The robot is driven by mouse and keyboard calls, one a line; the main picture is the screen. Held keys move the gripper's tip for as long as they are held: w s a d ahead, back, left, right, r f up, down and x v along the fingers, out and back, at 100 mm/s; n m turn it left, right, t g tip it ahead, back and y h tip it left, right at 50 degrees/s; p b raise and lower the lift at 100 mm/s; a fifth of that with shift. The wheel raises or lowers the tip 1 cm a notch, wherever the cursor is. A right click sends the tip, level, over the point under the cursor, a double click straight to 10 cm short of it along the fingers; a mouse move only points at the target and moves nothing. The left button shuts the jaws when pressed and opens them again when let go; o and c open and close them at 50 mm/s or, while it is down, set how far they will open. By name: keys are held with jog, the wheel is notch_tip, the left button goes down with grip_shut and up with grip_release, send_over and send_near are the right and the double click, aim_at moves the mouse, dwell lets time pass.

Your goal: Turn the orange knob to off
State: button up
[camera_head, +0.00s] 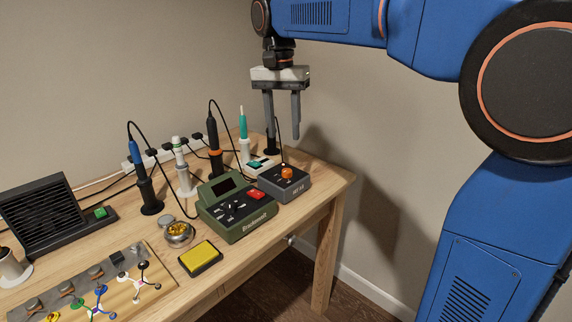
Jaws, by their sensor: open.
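The orange knob (287,172) sits on top of a small dark grey box (285,186) near the right end of the wooden workbench. The knob is too small in view to read its setting. My gripper (283,141) points down with its two fingers apart and empty. In the picture it hangs above the knob, near the back right of the bench; how far it is from the knob in depth I cannot tell.
Soldering irons in stands, including a blue one (146,180) and a teal one (244,140), stand along the back with cables. A yellow sponge tray (200,258) lies in front. The bench's right corner (335,180) is clear.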

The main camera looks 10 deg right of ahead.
aim_at(286, 170)
jog(key=f, duration=1)
jog(key=shift+s+d+f, duration=0.2)
jog(key=shift+d+f, duration=0.1)
jog(key=shift+f, duration=0.1)
jog(key=shift+c, duration=0.2)
grip_shut()
